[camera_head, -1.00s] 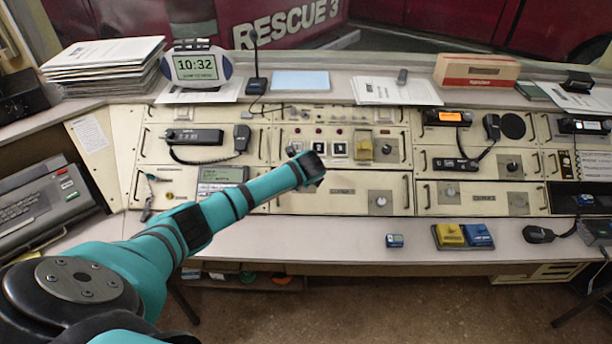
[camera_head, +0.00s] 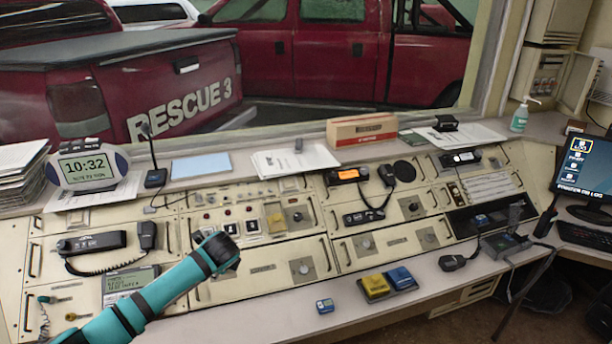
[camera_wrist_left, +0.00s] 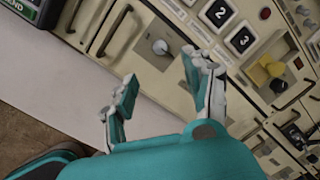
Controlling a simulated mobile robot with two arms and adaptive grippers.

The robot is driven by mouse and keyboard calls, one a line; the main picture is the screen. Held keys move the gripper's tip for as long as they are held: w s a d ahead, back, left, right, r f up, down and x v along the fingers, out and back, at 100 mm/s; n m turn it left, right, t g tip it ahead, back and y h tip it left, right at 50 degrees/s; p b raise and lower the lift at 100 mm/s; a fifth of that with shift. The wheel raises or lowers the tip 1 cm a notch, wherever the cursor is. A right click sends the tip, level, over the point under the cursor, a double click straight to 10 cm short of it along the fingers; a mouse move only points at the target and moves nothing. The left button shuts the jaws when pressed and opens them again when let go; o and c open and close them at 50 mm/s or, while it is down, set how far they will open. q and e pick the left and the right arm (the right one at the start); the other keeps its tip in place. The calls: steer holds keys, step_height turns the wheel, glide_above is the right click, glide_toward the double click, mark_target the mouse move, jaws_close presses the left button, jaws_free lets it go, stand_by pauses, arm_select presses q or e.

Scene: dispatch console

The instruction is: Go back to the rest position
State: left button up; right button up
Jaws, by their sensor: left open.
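My left arm comes in from the lower left in the head view, teal with dark bands, its dark wrist end in front of the console panels; the fingers are hidden there. In the left wrist view my left gripper (camera_wrist_left: 160,98) is open, its two pale and teal fingers apart with nothing between them. Beyond the fingers lie the cream console (camera_head: 205,292) panel, a round knob (camera_wrist_left: 160,46) and the numbered buttons 2 (camera_wrist_left: 219,13) and 3 (camera_wrist_left: 241,39). My right gripper is in neither view.
A monitor (camera_head: 586,166) stands at right.

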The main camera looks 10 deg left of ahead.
arm_select(q)
steer(key=s+d+f+n+g+h, duration=0.1)
steer(key=s+d+f+n+h, duration=0.2)
steer(key=s+d, duration=0.6)
steer(key=s+d+f+n+h, duration=0.1)
steer(key=s+d+f+n, duration=0.3)
steer(key=s+d, duration=0.55)
steer(key=s+a+r+n+g, duration=0.1)
steer(key=s+r+n+g, duration=0.15)
steer(key=s+n, duration=1.2)
steer(key=s+f+m, duration=0.2)
steer(key=f+m, duration=0.1)
steer(key=f, duration=0.9)
steer(key=s+f+m, duration=0.2)
steer(key=f, duration=1)
steer(key=s+a+f+g, duration=0.1)
steer(key=s+a+f, duration=0.1)
steer(key=s+f, duration=1.6)
steer(key=shift+a+f+g+h, duration=0.2)
steer(key=shift+a+g+h, duration=0.1)
steer(key=shift+a+g, duration=0.1)
steer(key=shift+m, duration=0.25)
